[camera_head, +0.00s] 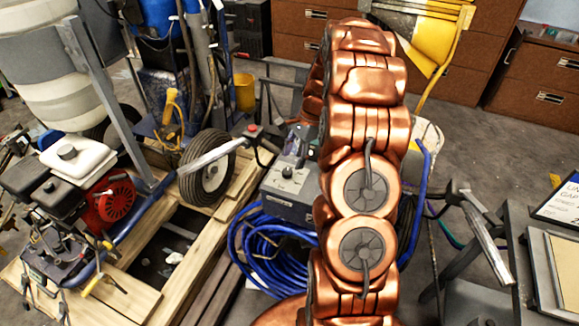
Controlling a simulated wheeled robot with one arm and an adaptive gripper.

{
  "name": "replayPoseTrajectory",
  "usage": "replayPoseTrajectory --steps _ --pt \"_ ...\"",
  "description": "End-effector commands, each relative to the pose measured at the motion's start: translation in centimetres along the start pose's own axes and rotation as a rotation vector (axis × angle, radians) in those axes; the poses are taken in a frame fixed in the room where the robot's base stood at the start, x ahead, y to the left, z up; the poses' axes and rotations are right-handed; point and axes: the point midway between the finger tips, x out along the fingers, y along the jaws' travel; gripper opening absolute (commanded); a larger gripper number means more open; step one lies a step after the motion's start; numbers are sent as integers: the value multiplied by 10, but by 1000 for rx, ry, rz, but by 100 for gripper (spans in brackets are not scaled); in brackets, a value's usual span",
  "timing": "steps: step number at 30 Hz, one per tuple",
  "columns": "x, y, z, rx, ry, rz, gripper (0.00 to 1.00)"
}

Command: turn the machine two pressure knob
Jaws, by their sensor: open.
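A grey control box (290,200) stands near the middle, just left of my copper-coloured arm. A dark round knob (287,172) sits on its upper face. I cannot tell from any label whether it is the pressure knob of machine two. My gripper (291,156) is small and dark, partly hidden behind my arm. It points down over the box close to the knob. It looks open with nothing held. I cannot tell whether a finger touches the knob.
A coil of blue hose (265,255) lies below the box. A metal frame (487,235) stands at right. Some grey floor (470,130) is bare.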

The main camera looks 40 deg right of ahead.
Motion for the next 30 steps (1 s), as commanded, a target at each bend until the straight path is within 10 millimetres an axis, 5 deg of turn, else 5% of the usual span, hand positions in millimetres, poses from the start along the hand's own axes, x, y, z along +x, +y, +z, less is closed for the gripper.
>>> replayPoseTrajectory --steps 9,18,30 --pt "41 1 0 0 -1 2 60" --pt "45 0 0 0 0 1 60" --pt "45 1 0 0 0 1 18"
